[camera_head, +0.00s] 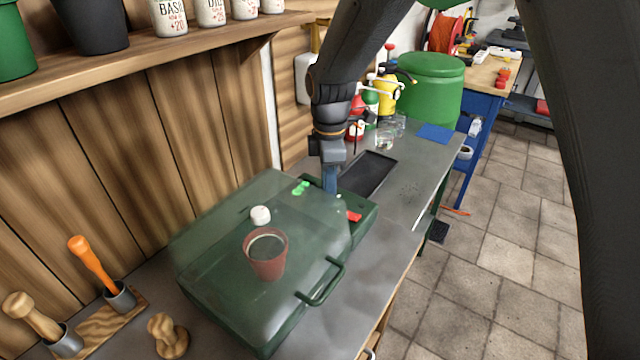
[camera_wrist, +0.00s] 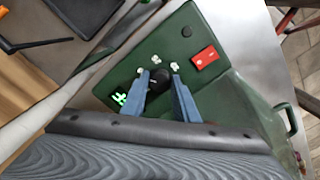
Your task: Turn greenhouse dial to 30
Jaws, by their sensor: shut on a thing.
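The greenhouse (camera_head: 215,250) is a green box with a clear lid on the bench. Its control panel (camera_wrist: 172,38) is at the far right end. The black dial (camera_wrist: 157,80) is between my gripper's two blue fingers (camera_wrist: 163,86) in the wrist view, and the fingers are shut on it. White marks surround the dial. A lit green display (camera_wrist: 118,97) is left of the dial; I cannot read its number. A red switch (camera_wrist: 205,57) is to the right. In the head view my gripper (camera_head: 330,188) points down at the panel and hides the dial.
A terracotta pot (camera_head: 267,262) and a white knob (camera_head: 261,215) show on the greenhouse. A black tray (camera_head: 368,174) lies just beyond the panel. Spray bottles and jars stand farther back. A wooden stand with tools (camera_head: 100,325) is at the front left.

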